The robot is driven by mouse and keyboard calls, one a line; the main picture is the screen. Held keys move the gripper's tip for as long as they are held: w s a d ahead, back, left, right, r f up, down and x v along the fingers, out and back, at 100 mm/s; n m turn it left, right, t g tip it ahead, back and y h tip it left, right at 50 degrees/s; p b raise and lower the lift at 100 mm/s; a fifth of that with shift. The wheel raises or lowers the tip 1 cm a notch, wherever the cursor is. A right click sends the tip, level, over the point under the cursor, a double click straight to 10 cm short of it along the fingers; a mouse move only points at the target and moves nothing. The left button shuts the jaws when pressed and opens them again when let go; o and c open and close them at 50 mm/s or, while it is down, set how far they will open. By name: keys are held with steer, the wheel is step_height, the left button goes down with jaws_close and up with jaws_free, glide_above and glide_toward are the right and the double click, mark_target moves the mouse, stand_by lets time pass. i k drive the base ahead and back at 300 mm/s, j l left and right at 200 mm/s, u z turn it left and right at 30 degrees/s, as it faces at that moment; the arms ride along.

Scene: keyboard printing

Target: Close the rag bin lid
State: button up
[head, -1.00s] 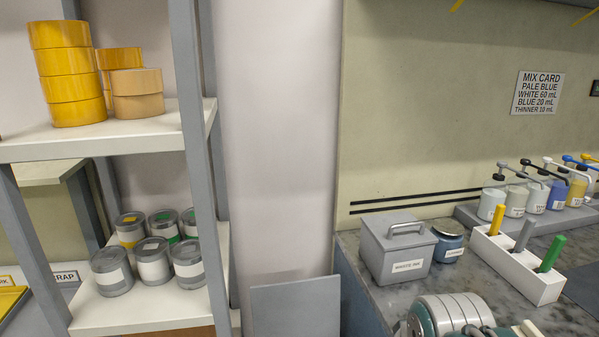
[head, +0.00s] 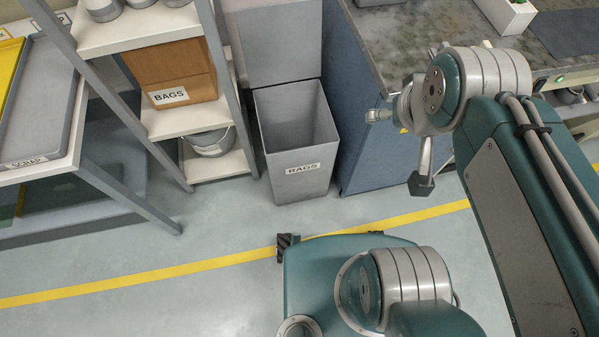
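The rag bin (head: 297,185) is a grey, open-topped box labelled RAGS, on the floor between the shelf rack and the blue cabinet. Its grey lid (head: 272,42) stands up open at the bin's back edge. No contents are visible in the part of the inside that shows. My gripper (head: 421,185) is to the right of the bin, in front of the cabinet, apart from both bin and lid. It is partly hidden behind my arm, and I cannot tell how far its fingers are apart.
The shelf rack (head: 213,45) with a BAGS box (head: 172,77) stands close left of the bin. The blue cabinet (head: 372,160) with a stone counter (head: 415,25) is close on the right. The floor in front of the bin is clear up to a yellow line (head: 215,262) and my body.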

mark_target(282, 42)
steer(key=k+l, duration=0.2)
steer(key=k, duration=0.35)
steer(key=k+l, duration=0.2)
steer(key=k, duration=0.3)
steer(key=i+j, duration=0.15)
steer(key=i, duration=0.35)
steer(key=i+j, duration=0.2)
steer(key=i, duration=0.3)
steer(key=i+j, duration=0.15)
steer(key=i, duration=0.4)
